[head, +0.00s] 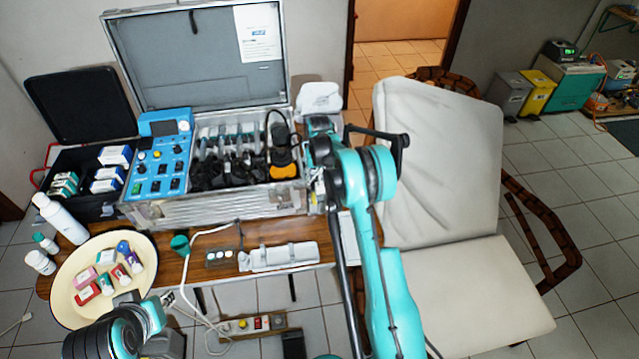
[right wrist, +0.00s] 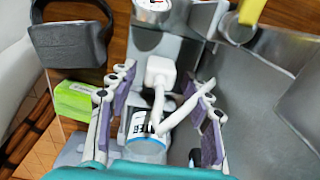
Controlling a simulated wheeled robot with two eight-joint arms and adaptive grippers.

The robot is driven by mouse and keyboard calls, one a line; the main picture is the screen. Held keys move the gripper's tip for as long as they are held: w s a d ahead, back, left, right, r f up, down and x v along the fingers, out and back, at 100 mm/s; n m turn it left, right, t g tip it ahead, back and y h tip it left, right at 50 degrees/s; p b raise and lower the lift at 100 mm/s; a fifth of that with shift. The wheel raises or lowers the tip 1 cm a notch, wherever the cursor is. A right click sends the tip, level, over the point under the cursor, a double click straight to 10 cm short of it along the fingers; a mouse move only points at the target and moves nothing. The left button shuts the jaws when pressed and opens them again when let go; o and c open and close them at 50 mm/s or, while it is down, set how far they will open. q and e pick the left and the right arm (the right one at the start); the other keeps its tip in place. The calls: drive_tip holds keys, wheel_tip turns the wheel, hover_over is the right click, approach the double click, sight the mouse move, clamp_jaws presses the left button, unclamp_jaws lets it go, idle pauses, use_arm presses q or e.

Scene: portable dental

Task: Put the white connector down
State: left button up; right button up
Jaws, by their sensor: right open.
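The white connector (right wrist: 160,72) shows in the right wrist view, between the spread fingers of my right gripper (right wrist: 163,88). Neither finger pad is closed on its head. Its white cable (right wrist: 180,112) bends down and then up to the right, close to the right finger. The connector appears over or beside a clear labelled bottle (right wrist: 146,135); I cannot tell whether they touch. In the head view my right arm hides the connector and most of the right gripper, beside the metal case. My left gripper (head: 160,306) is low at the left, near the cream tray; its fingers are unclear.
The open metal case (head: 225,213) with a blue panel (head: 160,168) stands on the wooden table (head: 290,228). The cream tray (head: 72,262) holds several small boxes. A green box (right wrist: 75,100) and a grey metal wall (right wrist: 262,75) flank the right gripper.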

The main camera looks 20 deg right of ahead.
wheel_tip(320, 180, up, 12)
drive_tip(key=p, duration=0.3)
wheel_tip(320, 180, up, 10)
drive_tip(key=t, duration=0.2)
hover_over(319, 182)
drive_tip(key=s+a, duration=0.4)
drive_tip(key=s, duration=0.1)
drive_tip(key=s+a+r+n+t, duration=0.1)
drive_tip(key=s+a+r+n, duration=0.1)
drive_tip(key=s+a+r, duration=0.45)
drive_tip(key=s+a+f+t, duration=0.1)
drive_tip(key=s+a+t, duration=0.1)
drive_tip(key=s, duration=0.9)
drive_tip(key=s+a+f+n+t, duration=0.1)
drive_tip(key=s+a+t, duration=0.1)
drive_tip(key=s, duration=0.9)
drive_tip(key=shift+f, duration=0.25)
drive_tip(key=shift+a+f, duration=0.1)
drive_tip(key=shift+f+b, duration=0.5)
drive_tip(key=shift+b, duration=0.25)
